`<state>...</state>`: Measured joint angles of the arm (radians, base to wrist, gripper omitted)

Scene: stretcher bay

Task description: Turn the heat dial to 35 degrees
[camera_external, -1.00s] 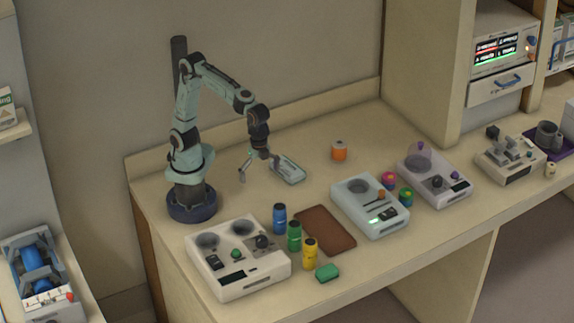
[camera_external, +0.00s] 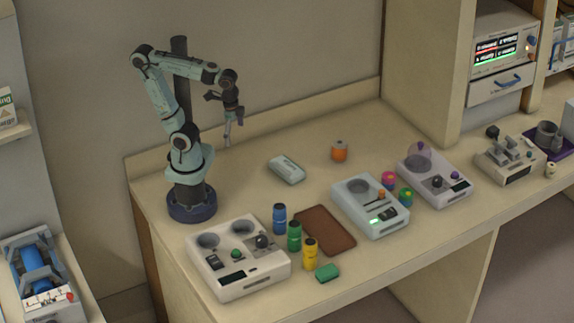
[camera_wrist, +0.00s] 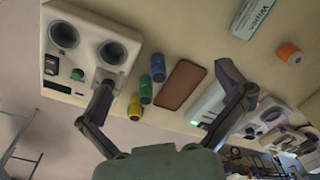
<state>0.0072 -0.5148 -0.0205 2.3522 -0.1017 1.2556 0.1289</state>
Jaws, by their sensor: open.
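No dial carries a readable heat label or degree mark. The left white unit (camera_external: 240,285) has two round wells, a green knob (camera_external: 237,254) and a dark round knob (camera_external: 262,241). The middle pale unit (camera_external: 350,208) has a round well, an orange-tipped lever, a small dark control (camera_external: 388,213) and a lit green display. The right unit (camera_external: 437,198) has a dark knob (camera_external: 437,182) and a purple knob. My gripper (camera_external: 228,140) is open and empty, raised above the back of the counter, apart from all units. Its spread fingers show in the wrist view (camera_wrist: 166,76).
Blue, green and yellow bottles (camera_external: 294,236) stand between the left unit and a brown mat (camera_external: 325,230). A wipes pack (camera_external: 287,168) and an orange-banded roll (camera_external: 340,151) lie behind. A green block (camera_external: 327,272) lies near the front edge.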

